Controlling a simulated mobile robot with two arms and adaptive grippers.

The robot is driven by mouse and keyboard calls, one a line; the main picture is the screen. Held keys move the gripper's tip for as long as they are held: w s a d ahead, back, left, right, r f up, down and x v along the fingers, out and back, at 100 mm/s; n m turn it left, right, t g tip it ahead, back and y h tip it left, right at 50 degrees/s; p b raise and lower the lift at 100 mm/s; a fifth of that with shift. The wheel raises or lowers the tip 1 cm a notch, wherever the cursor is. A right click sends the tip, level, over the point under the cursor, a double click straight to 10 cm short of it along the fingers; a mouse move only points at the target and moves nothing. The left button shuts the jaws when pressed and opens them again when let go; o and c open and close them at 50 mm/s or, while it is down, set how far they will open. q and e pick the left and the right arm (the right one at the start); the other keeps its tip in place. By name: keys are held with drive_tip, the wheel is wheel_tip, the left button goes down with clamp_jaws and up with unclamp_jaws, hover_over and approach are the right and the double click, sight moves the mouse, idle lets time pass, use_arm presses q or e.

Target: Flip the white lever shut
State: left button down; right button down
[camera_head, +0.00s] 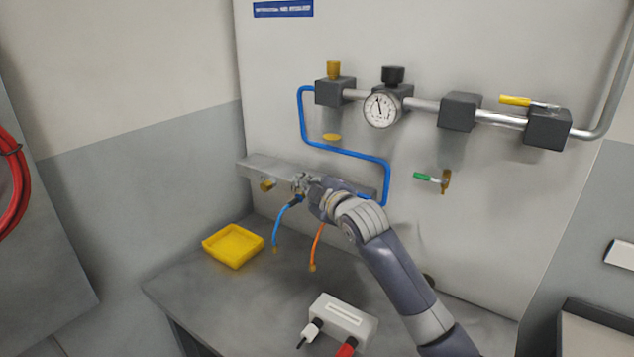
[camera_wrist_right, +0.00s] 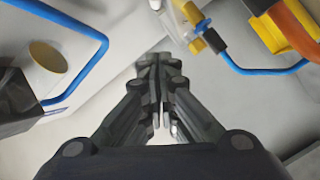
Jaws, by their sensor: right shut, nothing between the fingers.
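My right gripper (camera_head: 300,186) is at the front of the grey manifold bar (camera_head: 262,168) on the wall panel. It is shut and empty, and its closed fingers (camera_wrist_right: 162,98) show in the right wrist view. A pale whitish piece (camera_wrist_right: 172,22), perhaps the white lever, stands just beyond the fingertips in that view, beside a brass-yellow fitting (camera_wrist_right: 197,45). I cannot tell whether the fingers touch it. In the head view my gripper and wrist hide that spot, so the lever's position is unclear. My left gripper is not in view.
Blue hose (camera_head: 285,215) and orange hose (camera_head: 318,245) hang below the bar. Above are a pipe with a gauge (camera_head: 382,110) and a yellow handle (camera_head: 515,101); a green handle (camera_head: 424,176) sits lower. A yellow tray (camera_head: 233,246) and a grey box with plugs (camera_head: 343,318) stand on the bench.

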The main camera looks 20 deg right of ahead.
drive_tip(key=d, duration=0.1)
drive_tip(key=w+d+f+p, duration=0.1)
drive_tip(key=d+f, duration=0.1)
drive_tip(key=shift+w+f, duration=0.2)
drive_tip(key=shift+w, duration=0.1)
drive_tip(key=shift+w+d+p, duration=0.1)
drive_tip(key=shift+d+p, duration=0.6)
drive_tip(key=shift+d, duration=0.55)
